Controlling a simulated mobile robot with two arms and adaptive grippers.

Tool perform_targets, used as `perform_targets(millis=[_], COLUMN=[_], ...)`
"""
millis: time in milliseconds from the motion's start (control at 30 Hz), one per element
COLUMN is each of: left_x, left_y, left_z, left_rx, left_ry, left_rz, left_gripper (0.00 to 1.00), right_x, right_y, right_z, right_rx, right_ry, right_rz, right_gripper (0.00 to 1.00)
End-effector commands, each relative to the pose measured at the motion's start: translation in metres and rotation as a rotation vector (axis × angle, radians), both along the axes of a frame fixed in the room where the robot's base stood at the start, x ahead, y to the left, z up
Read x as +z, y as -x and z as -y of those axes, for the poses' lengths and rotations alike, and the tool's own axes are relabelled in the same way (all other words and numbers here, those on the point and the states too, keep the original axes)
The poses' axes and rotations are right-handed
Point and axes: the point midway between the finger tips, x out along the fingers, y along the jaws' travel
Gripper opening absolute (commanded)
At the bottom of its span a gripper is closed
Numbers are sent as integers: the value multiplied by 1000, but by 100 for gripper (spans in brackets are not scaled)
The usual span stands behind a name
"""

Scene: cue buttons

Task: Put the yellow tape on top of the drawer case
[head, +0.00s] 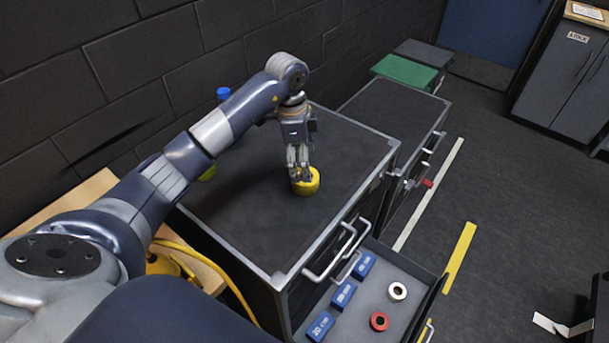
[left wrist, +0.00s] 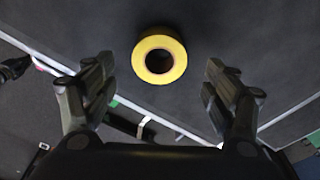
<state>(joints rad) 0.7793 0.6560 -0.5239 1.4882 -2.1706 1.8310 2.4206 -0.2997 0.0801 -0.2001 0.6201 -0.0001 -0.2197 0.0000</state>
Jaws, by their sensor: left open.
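The yellow tape (head: 307,182) rests on the black top of the drawer case (head: 250,215), near the middle of its far half. In the left wrist view the yellow tape (left wrist: 159,59) lies flat, its round hole facing the camera. My left gripper (head: 299,176) is right at the tape in the head view. In the left wrist view my left gripper (left wrist: 159,85) is open, its fingers apart on either side with the tape between and a little beyond them. The fingers do not visibly touch the tape. My right gripper is not in view.
A second cabinet (head: 385,112) stands beyond. The case top's near part is clear.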

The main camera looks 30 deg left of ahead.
Motion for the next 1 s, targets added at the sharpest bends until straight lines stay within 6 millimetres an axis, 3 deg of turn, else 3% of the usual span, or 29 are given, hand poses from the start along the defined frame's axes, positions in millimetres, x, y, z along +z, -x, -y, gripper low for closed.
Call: perform_targets(millis=[200, 333, 1000], left_x=[40, 53, 63], left_y=[1, 3, 3], left_z=[-5, -6, -7], left_rx=[0, 1, 1], left_ry=[-1, 0, -1], left_rz=[4, 1, -1], left_gripper=[79, 79, 79], right_x=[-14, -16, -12], right_y=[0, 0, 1], right_z=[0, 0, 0], right_rx=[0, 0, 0], right_ry=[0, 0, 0], right_rz=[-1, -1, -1], right_gripper=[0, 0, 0])
